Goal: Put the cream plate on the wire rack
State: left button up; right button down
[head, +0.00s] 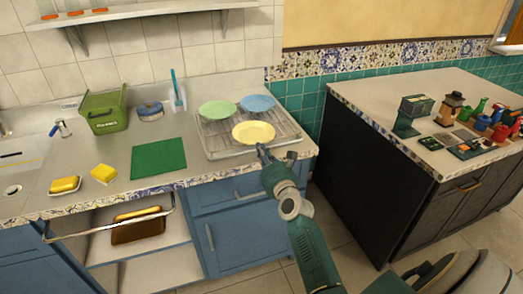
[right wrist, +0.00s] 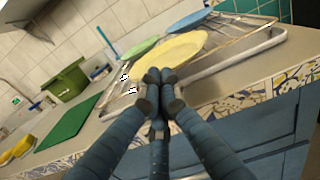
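The cream plate (head: 254,131) is pale yellow and lies nearly flat over the front middle of the wire rack (head: 217,144). I cannot tell whether its underside touches the wires. My right gripper (head: 262,148) is at the plate's near rim. In the right wrist view the fingers of the right gripper (right wrist: 160,77) come together at the near edge of the cream plate (right wrist: 172,57) and look shut on it. The fingertips hide a small part of the rim. My left gripper is not in view.
A green plate (head: 217,109) and a blue plate (head: 257,103) are on the rack behind the cream one. A green mat (head: 158,158), green bin (head: 103,112) and yellow sponge (head: 103,173) are to the left. A dark cabinet (head: 375,170) stands right, across a floor gap.

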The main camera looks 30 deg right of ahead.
aim_at(254, 134)
jog(key=shift+b+x, duration=0.6)
jog(key=shift+x, duration=1.75)
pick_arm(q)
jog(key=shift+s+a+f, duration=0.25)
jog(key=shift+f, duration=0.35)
pick_arm(e)
jog(key=shift+s+a, duration=0.1)
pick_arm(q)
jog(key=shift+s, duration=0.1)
